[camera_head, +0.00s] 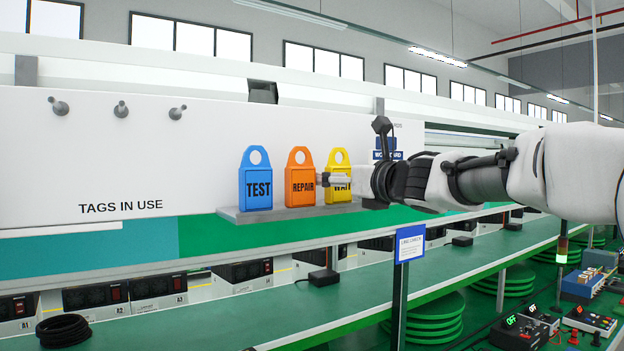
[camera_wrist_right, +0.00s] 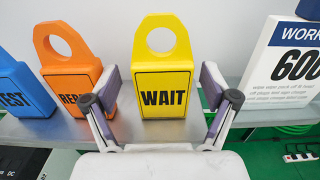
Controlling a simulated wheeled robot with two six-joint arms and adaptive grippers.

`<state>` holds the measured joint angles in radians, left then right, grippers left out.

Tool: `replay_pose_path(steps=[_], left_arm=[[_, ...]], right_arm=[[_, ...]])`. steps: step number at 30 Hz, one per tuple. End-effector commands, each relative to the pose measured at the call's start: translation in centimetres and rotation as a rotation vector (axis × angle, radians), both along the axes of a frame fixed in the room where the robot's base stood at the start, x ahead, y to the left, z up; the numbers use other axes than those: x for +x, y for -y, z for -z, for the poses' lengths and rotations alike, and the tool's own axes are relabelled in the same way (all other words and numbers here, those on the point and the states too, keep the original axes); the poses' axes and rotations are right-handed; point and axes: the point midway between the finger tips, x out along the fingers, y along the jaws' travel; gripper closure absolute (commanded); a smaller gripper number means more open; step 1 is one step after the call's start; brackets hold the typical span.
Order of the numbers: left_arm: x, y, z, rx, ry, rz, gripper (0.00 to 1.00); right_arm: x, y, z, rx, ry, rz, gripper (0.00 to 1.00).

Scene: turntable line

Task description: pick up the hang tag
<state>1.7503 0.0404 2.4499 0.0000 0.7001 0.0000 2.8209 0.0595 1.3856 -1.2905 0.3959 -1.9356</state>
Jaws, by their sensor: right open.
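Three hang tags with ring tops stand in a row on a small grey shelf (camera_head: 285,213): a blue TEST tag (camera_head: 257,182), an orange REPAIR tag (camera_head: 300,180) and a yellow WAIT tag (camera_head: 338,160). My right gripper (camera_head: 335,180) comes in from the right in front of the WAIT tag and partly covers it. In the right wrist view, the gripper (camera_wrist_right: 160,95) is open, with one finger on each side of the yellow WAIT tag (camera_wrist_right: 162,75). The left finger overlaps the edge of the orange tag (camera_wrist_right: 70,78); I cannot tell whether it touches. My left gripper is not in view.
A white board with three empty pegs (camera_head: 121,110) and the words TAGS IN USE is at the left. A white and blue WORK sign (camera_wrist_right: 285,65) stands right of the WAIT tag. A green conveyor (camera_head: 215,318) with devices behind it runs below the shelf.

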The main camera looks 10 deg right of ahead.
Motion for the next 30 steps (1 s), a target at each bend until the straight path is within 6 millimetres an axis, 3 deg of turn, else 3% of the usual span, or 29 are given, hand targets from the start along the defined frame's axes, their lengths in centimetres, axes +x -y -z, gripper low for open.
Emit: replay_pose_path(steps=[7,8,12,13,24,30], left_arm=[[0.0,0.0,-0.1,0.0,0.0,0.0,1.0],[0.0,0.0,-0.1,0.0,-0.001,0.0,1.0],[0.0,0.0,-0.1,0.0,-0.001,0.001,1.0],[0.0,0.0,-0.1,0.0,-0.001,0.001,1.0],[0.0,0.0,-0.1,0.0,0.0,0.0,1.0],[0.0,0.0,0.1,0.0,0.0,0.0,1.0]], right_arm=[[0.0,0.4,0.1,0.002,-0.002,0.002,0.15],[0.0,0.4,0.1,0.002,-0.002,0.002,0.22],[0.0,0.4,0.1,0.002,-0.002,0.002,0.71],[0.0,0.4,0.1,0.002,-0.002,0.002,0.79],[0.0,0.3,-0.1,0.002,-0.002,0.001,0.8],[0.0,0.3,-1.8,-0.002,0.002,-0.001,0.8]])
